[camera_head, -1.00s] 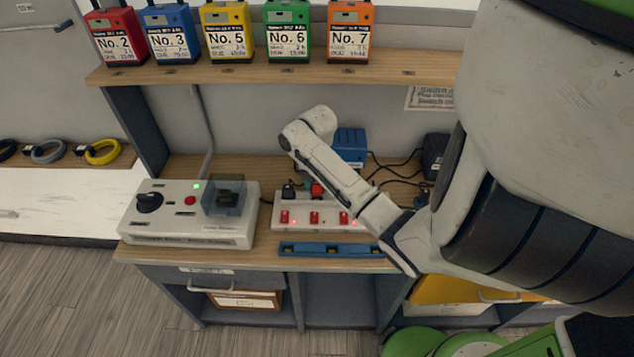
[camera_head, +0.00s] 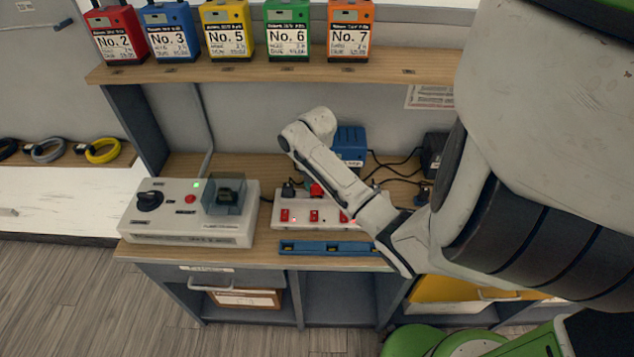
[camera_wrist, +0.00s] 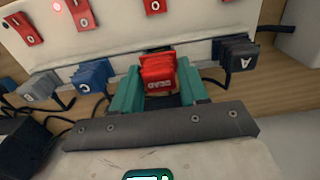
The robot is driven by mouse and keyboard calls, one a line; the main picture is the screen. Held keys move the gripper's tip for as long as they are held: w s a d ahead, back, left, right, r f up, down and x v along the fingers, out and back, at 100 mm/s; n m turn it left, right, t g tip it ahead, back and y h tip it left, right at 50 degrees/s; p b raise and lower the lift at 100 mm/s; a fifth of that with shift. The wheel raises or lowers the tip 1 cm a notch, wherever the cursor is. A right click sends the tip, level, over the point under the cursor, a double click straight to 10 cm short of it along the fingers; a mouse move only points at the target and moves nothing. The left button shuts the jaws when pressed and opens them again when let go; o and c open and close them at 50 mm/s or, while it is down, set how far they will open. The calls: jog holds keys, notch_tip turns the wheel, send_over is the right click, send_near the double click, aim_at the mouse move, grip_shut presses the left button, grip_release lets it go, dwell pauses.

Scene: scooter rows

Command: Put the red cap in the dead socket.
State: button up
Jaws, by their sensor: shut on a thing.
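The red cap (camera_wrist: 158,72), lettered DEAD, stands between the two green fingers of my gripper (camera_wrist: 158,85) in the wrist view. The fingers are shut on its sides. It is at the socket row of the white power strip (camera_wrist: 120,48), in line between a blue plug marked C (camera_wrist: 93,76) and a dark plug marked A (camera_wrist: 236,56). The socket under the cap is hidden, and I cannot tell whether the cap is fully seated. In the head view the red cap (camera_head: 317,190) shows at the strip's back (camera_head: 300,222); my arm hides most of the gripper.
A white test box (camera_head: 190,225) stands left of the strip, and a blue tray (camera_head: 330,248) lies in front. A blue box (camera_head: 350,145) and black cables are behind my arm. The shelf (camera_head: 280,72) above carries several coloured packs.

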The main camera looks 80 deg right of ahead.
jog(key=shift+f+b, duration=0.3)
jog(key=shift+f, duration=0.3)
jog(key=o, duration=1.1)
notch_tip(320, 180, up, 9)
jog(key=shift+r+p, duration=0.2)
jog(key=shift+p, duration=0.4)
jog(key=shift+r+p, duration=0.7)
